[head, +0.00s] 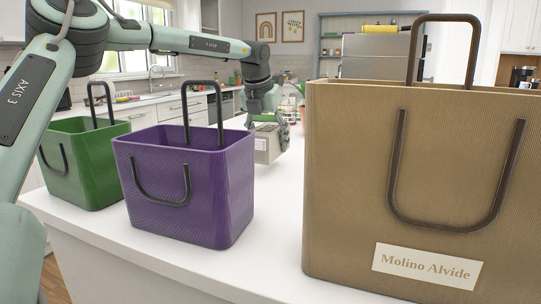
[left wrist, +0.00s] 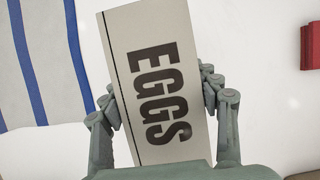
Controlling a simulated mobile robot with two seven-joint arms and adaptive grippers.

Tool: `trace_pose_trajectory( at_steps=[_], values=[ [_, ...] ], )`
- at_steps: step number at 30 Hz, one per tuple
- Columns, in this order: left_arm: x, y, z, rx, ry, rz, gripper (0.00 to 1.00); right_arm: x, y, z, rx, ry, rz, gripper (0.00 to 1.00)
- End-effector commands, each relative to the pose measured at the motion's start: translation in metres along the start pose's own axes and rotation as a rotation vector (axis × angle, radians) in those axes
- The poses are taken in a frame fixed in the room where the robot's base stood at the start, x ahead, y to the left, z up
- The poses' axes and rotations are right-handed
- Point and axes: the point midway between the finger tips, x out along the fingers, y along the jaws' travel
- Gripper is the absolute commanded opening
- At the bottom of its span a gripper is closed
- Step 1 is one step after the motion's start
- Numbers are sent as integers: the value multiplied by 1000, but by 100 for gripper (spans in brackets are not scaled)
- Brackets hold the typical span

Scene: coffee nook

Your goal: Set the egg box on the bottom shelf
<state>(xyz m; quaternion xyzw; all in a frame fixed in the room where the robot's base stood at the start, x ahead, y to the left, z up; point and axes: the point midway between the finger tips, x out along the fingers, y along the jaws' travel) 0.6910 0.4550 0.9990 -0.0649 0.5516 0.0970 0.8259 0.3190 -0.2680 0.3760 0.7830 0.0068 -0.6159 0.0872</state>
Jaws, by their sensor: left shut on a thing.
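The egg box (head: 266,148) is a pale carton held above or at the white counter in the head view, behind the purple bag. In the left wrist view the egg box (left wrist: 155,80) shows dark "EGGS" lettering and lies between the fingers. My left gripper (head: 265,120) is shut on it, with fingers on both sides. I cannot tell whether the box touches the counter. A blue-grey shelf unit (head: 331,20) stands against the back wall; its lower part is hidden. My right gripper is not in view.
On the white counter (head: 275,235) stand a green bag (head: 80,180), a purple bag (head: 190,190) and a large brown bag (head: 350,170) with upright handles. Clear counter lies between the purple and brown bags. The left wrist view shows a blue-striped cloth (left wrist: 40,60) and a red object (left wrist: 310,45).

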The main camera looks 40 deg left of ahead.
Motion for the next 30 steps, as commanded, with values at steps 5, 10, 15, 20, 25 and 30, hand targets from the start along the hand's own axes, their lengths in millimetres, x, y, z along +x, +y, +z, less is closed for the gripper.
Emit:
trace_pose_trajectory(
  at_steps=[5, 10, 15, 20, 25, 30],
  values=[
    [10, -3, -3, -1, -1, -1, 21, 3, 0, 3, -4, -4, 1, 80],
    [32, -3, -13, -1, 0, -1, 21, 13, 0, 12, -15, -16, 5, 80],
    [38, -4, -14, 0, -5, -2, 21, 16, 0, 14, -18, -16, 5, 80],
    [38, -3, -15, 0, -4, -1, 21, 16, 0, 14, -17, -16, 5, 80],
    [40, -3, -16, -1, -2, 0, 69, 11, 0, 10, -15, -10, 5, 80],
    [39, -3, -15, -1, -2, 0, 82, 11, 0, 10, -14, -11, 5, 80]
  ],
)
